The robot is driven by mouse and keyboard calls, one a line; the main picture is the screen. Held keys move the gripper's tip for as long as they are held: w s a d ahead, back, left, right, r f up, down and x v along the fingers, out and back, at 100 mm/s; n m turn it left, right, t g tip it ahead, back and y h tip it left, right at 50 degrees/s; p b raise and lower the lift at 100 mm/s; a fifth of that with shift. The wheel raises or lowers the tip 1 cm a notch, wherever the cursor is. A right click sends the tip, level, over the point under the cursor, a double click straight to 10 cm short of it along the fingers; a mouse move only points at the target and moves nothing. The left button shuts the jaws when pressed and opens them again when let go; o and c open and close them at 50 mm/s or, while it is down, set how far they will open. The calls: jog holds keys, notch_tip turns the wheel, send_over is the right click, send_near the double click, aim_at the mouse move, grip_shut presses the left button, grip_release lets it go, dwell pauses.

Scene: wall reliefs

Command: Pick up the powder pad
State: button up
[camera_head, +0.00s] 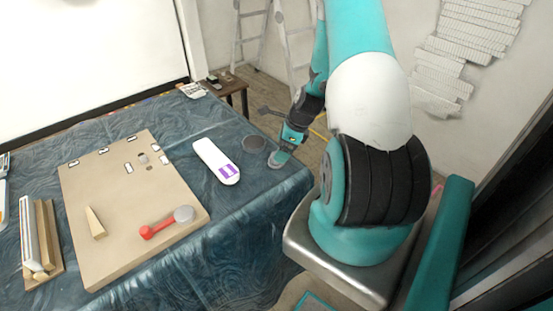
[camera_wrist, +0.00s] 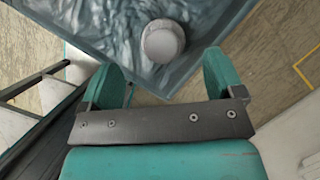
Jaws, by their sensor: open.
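The powder pad appears to be the round grey disc (camera_head: 254,143) lying on the blue cloth-covered table (camera_head: 262,182), near its right corner. In the wrist view a round pale-grey pad (camera_wrist: 162,40) sits on the cloth near the table's edge. My gripper (camera_head: 280,158) is just to the right of the disc in the head view, over the table corner. In the wrist view my gripper (camera_wrist: 163,72) has its two teal fingers spread wide. The pad lies ahead, between their lines and apart from them. Nothing is between the fingers.
A white bottle (camera_head: 215,160) with a purple label lies left of the disc. A tan board (camera_head: 125,215) holds a red-handled tool (camera_head: 165,223) and a wooden wedge (camera_head: 95,222). A ladder (camera_head: 290,40) and small stool (camera_head: 232,85) stand behind the table.

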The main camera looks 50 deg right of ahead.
jog(key=shift+p+x, duration=0.75)
jog(key=shift+x, duration=1.9)
jog(key=shift+d, duration=0.1)
jog(key=c, duration=1)
jog(key=shift+o, duration=0.2)
jog(key=shift+r, duration=0.1)
notch_tip(320, 180, up, 20)
jog(key=b, duration=0.1)
jog(key=shift+b, duration=0.3)
jog(key=shift+o, duration=0.4)
